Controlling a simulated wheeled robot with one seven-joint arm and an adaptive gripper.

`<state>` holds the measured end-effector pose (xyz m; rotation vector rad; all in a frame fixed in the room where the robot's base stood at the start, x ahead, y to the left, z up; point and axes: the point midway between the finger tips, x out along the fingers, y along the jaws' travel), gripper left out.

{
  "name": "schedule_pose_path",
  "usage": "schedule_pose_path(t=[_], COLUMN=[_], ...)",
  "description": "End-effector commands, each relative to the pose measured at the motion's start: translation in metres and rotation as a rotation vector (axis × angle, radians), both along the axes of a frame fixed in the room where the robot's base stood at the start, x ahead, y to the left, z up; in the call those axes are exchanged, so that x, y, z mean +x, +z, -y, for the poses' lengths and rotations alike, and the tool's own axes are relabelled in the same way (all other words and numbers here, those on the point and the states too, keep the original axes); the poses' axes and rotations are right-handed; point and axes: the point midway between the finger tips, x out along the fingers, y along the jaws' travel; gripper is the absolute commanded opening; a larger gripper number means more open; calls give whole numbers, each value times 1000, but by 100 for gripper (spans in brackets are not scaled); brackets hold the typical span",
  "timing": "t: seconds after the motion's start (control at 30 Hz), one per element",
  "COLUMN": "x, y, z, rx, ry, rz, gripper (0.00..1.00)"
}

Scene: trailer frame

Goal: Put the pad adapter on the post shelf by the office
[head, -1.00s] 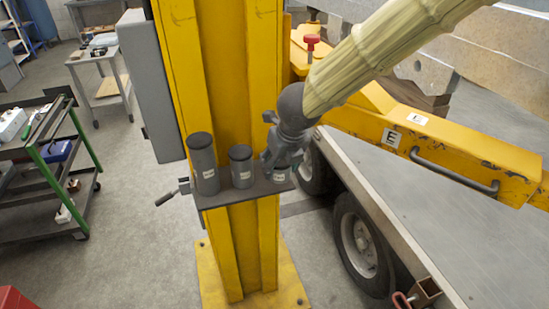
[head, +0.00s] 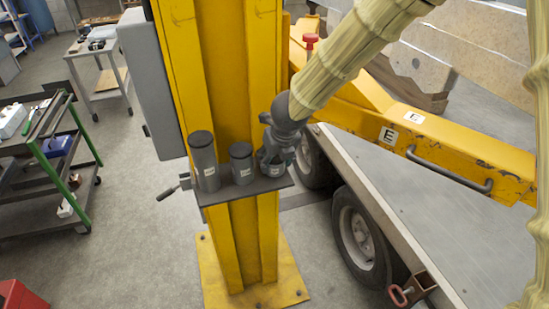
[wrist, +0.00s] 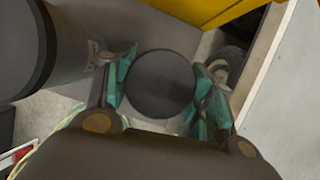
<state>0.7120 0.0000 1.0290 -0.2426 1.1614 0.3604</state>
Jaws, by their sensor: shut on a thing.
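A dark grey shelf (head: 232,190) is fixed to a yellow post. My gripper (head: 275,162) is at the shelf's right end, shut on a short dark grey cylindrical adapter (head: 273,171) with a white label. The adapter's round top (wrist: 160,83) sits between my teal finger pads in the wrist view. The adapter is upright and appears to stand on the shelf; its base is partly hidden. A tall labelled cylinder (head: 204,163) and a medium labelled cylinder (head: 241,164) stand to its left. A large cylinder (wrist: 50,45) is close beside my left finger in the wrist view.
A grey trailer bed (head: 440,205) with wheels and a yellow frame (head: 450,150) lies to the right. A tool cart (head: 50,165) stands at left, and a red box (head: 20,297) at lower left. The floor (head: 140,230) between cart and post is clear.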

Motion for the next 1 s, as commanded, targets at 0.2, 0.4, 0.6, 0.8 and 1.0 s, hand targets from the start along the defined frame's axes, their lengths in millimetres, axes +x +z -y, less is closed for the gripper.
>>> schedule_pose_path(t=[0.2,0.4,0.6,0.8,1.0], x=[0,0,0,0,-1], y=[0,-4,-3,-3,3], z=[0,0,0,0,1], rx=[0,1,0,0,2], ry=[0,0,0,0,-1], rz=[1,1,0,0,0], gripper=[14,14,76,76,76])
